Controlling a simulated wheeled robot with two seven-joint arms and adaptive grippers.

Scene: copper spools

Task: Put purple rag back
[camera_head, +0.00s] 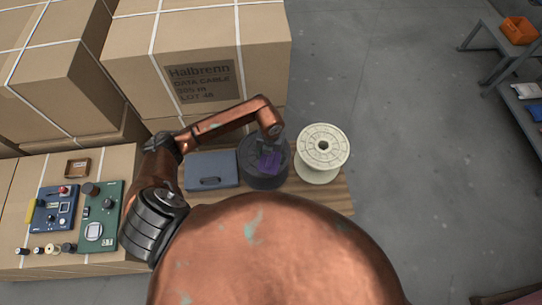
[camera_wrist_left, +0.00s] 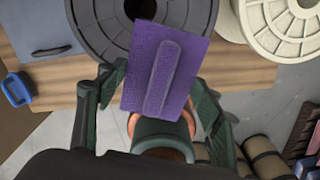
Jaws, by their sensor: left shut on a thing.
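The purple rag (camera_head: 270,161) is a flat rectangle with a raised strip along its middle. It also shows large in the left wrist view (camera_wrist_left: 185,68). My left gripper (camera_head: 273,147) is shut on it, with a finger on either side in the left wrist view (camera_wrist_left: 160,88). The rag is over the dark grey spool (camera_head: 249,172), whose ribbed top shows behind it in the wrist view (camera_wrist_left: 92,22). I cannot tell whether the rag touches the spool. My right gripper is not in view.
A cream spool (camera_head: 337,158) stands right of the dark one on a wooden surface (camera_head: 334,197). A blue-grey case (camera_head: 212,162) lies to the left. Tall strapped cartons (camera_head: 135,75) stand behind. Circuit boards (camera_head: 108,215) lie on a carton at far left. Open floor is at right.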

